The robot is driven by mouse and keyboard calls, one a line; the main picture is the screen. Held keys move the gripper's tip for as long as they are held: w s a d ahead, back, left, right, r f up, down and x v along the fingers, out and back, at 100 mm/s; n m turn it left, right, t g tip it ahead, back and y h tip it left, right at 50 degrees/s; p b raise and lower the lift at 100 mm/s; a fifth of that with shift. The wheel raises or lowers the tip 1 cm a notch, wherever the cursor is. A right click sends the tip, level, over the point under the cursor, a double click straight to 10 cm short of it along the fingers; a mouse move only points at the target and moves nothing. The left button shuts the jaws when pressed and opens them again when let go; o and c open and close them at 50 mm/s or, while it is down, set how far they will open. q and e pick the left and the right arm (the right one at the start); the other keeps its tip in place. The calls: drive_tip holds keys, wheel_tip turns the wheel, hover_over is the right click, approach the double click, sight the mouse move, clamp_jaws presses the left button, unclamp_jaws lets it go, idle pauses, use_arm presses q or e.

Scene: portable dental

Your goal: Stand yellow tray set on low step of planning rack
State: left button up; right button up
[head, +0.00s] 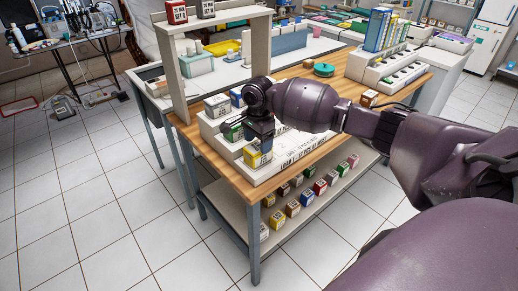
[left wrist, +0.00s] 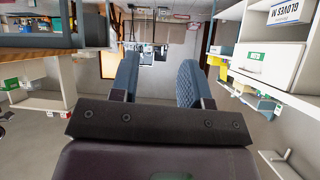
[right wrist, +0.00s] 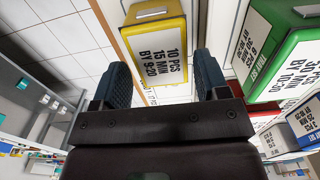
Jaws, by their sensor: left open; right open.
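The yellow tray set (head: 258,157) is a labelled box at the front, low step of the white stepped planning rack (head: 300,158). My right gripper (head: 260,132) is directly above it, pointing down. In the right wrist view the yellow box (right wrist: 155,40) shows between the two open fingers (right wrist: 160,72), label toward the camera; I cannot tell whether they touch it. It looks upright. My left gripper (left wrist: 158,68) is open and empty, seen only in the left wrist view, away from the rack.
A grey box (head: 217,105) and a blue box (head: 237,97) stand higher up. Several coloured boxes line the lower shelf (head: 232,201). A wooden post and shelf (head: 215,22) rise at the left.

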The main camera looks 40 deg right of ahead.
sight(258, 146)
wheel_tip(258, 146, up, 8)
drive_tip(key=shift+f+p, duration=0.2)
drive_tip(key=shift+p, duration=0.4)
